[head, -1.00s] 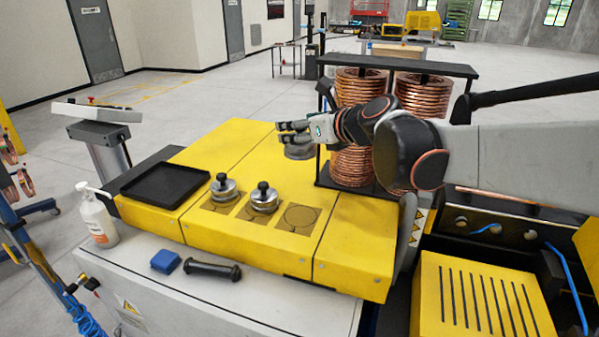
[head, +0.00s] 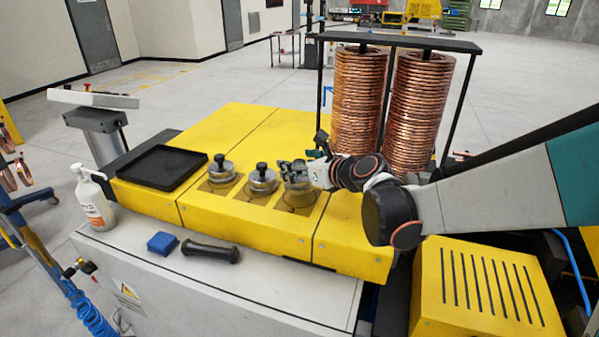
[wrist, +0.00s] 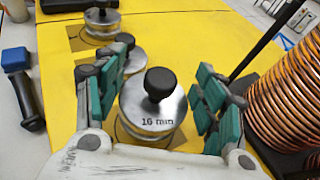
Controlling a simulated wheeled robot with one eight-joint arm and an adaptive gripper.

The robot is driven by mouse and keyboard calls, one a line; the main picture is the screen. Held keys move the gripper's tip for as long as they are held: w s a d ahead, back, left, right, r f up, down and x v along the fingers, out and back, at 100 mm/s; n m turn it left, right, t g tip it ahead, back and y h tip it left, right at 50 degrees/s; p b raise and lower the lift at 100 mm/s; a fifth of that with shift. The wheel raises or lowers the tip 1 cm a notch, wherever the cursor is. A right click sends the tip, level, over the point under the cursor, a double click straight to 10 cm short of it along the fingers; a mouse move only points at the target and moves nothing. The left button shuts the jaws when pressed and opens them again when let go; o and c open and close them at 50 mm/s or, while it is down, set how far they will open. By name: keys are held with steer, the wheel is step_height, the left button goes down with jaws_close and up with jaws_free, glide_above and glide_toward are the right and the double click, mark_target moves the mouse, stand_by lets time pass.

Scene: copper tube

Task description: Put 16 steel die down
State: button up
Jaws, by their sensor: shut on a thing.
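The 16 steel die is a silver disc with a black knob, marked "16 mm" in the wrist view (wrist: 168,112). In the head view the die (head: 299,184) is at the rightmost of three marked squares on the yellow bench top. My gripper (head: 288,172) has its fingers on both sides of the die and is shut on it. In the wrist view my gripper (wrist: 165,78) shows teal pads left and right of the die. Part of a dark outlined square shows under the die. I cannot tell whether the die touches the surface.
Two similar dies stand on the other squares, the middle one (head: 262,182) close to my gripper and the left one (head: 221,172) farther. A black tray (head: 163,167) lies left. Copper coils (head: 357,105) stand behind on the right. The yellow top behind the dies (head: 240,125) is clear.

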mark_target(300, 173)
steer(key=shift+f+b, duration=0.4)
steer(key=shift+f, duration=1.4)
steer(key=shift+f, duration=0.1)
steer(key=o, duration=1.9)
steer(key=shift+c, duration=0.2)
steer(key=shift+r, duration=0.2)
steer(key=s+d+n+g+h, duration=0.1)
steer(key=s+d+n+h, duration=0.1)
steer(key=s+d+n, duration=0.4)
steer(key=s+d+n+g+h+p, duration=0.1)
steer(key=s+d+n+g+h, duration=0.1)
steer(key=s+d+n, duration=0.5)
steer(key=s+d+r+n+g+h, duration=0.1)
steer(key=s+d+n+h, duration=0.3)
steer(key=s+n, duration=1.1)
steer(key=s+d, duration=0.2)
steer(key=s, duration=0.1)
steer(key=shift+d+n+p, duration=0.25)
steer(key=shift+n+p, duration=0.1)
steer(key=shift+n, duration=0.05)
